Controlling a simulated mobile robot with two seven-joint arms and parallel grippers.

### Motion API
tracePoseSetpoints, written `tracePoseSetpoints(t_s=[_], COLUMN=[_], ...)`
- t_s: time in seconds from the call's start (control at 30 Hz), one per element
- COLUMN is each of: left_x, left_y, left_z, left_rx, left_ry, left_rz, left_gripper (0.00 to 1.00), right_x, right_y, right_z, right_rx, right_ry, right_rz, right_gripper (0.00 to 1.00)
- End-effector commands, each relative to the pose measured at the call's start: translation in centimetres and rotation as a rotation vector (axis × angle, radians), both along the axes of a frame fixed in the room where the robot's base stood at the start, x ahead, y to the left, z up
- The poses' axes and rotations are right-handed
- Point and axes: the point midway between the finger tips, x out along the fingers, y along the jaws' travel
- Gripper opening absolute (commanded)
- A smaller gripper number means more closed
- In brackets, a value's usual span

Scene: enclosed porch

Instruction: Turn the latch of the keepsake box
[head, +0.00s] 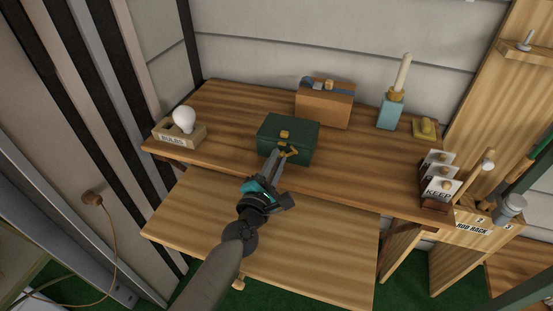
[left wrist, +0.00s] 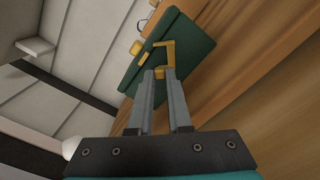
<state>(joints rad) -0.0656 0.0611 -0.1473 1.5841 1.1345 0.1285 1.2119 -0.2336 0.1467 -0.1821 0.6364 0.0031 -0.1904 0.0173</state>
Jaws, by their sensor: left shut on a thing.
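The keepsake box (head: 294,132) is dark green with a yellow fitting on its lid and stands on the wooden bench. A brass latch (head: 291,153) sits on its front face. My left gripper (head: 279,153) reaches the front of the box and is shut on the latch. In the left wrist view the box (left wrist: 190,50) looks tilted, and the latch (left wrist: 170,47) shows as a bent brass piece running down between the fingertips of my left gripper (left wrist: 160,72). The fingers hide part of the latch. My right gripper is not in view.
A bulb (head: 184,118) in a labelled holder stands left of the box. A brown box (head: 324,105) stands behind. A teal block with a candle-like stick (head: 390,113), a yellow block (head: 425,128) and KEEP cards (head: 440,188) stand right. Bare wood lies around the box.

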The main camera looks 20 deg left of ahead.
Motion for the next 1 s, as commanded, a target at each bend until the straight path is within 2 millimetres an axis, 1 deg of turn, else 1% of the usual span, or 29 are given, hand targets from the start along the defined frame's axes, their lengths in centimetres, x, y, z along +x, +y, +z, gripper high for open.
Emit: tracePoseSetpoints(t_s=[0.1, 0.3, 0.8, 0.83, 1.0], left_x=[0.01, 0.01, 0.02, 0.02, 0.01], left_y=[0.05, 0.07, 0.07, 0.08, 0.07], left_z=[0.05, 0.06, 0.05, 0.05, 0.05], left_rx=[0.056, 0.111, 0.129, 0.129, 0.129], left_ry=[-0.001, -0.004, -0.005, -0.005, -0.005], left_rz=[0.001, 0.001, 0.001, 0.001, 0.001], left_gripper=[0.00, 0.00, 0.00, 0.18, 0.37], right_x=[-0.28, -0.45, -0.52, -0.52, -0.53], right_y=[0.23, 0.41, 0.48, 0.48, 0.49], right_z=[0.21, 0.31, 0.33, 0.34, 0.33], right_rx=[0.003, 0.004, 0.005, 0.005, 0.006], right_ry=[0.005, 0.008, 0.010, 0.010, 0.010], right_rz=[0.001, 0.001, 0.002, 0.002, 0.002], right_gripper=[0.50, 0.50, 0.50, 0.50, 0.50])
